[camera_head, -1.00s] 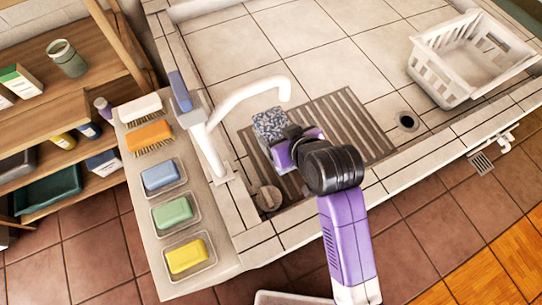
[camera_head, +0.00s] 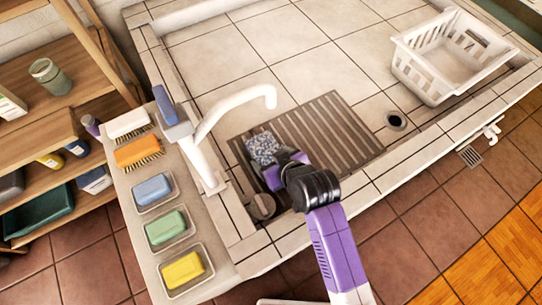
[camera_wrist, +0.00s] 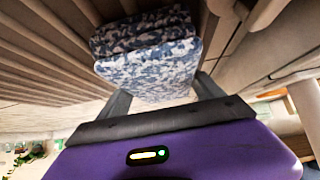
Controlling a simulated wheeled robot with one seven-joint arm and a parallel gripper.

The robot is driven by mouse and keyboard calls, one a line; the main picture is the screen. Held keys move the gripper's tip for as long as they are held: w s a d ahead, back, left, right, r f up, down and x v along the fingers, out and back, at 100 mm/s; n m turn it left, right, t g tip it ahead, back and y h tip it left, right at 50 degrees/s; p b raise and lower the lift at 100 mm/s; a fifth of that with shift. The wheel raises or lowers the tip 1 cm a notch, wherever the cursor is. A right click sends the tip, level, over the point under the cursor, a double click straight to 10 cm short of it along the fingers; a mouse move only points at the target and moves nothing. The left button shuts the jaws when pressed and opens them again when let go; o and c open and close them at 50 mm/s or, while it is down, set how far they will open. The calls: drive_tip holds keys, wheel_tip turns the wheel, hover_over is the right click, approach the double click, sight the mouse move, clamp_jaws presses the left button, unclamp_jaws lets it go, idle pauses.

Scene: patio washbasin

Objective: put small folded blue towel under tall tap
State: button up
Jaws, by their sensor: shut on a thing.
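The small folded towel (camera_head: 263,148), speckled blue and white, is at the slatted brown rack (camera_head: 330,125) in the basin. My gripper (camera_head: 280,163) is shut on it. In the wrist view the towel (camera_wrist: 150,65) sits between the two fingers, with slats close beyond it. I cannot tell whether it touches the rack. The tall white tap (camera_head: 203,150) stands on the basin's left edge. Its spout arches right, and its tip appears above the towel in the head view, a little farther from me.
A round drain plug (camera_head: 262,205) lies near my gripper. Soap dishes (camera_head: 184,269) and brushes (camera_head: 138,152) line the left ledge. A white basket (camera_head: 440,62) stands at the right, near the drain hole (camera_head: 396,120). The basin's back is clear.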

drive_tip(key=o, duration=1.6)
drive_tip(key=shift+f, duration=0.1)
drive_tip(key=shift+o, duration=0.2)
drive_tip(key=shift+r, duration=0.25)
drive_tip(key=v, duration=1.1)
drive_tip(key=shift+s+d+r, duration=0.2)
drive_tip(key=shift+s+r, duration=0.05)
drive_tip(key=shift+s, duration=0.05)
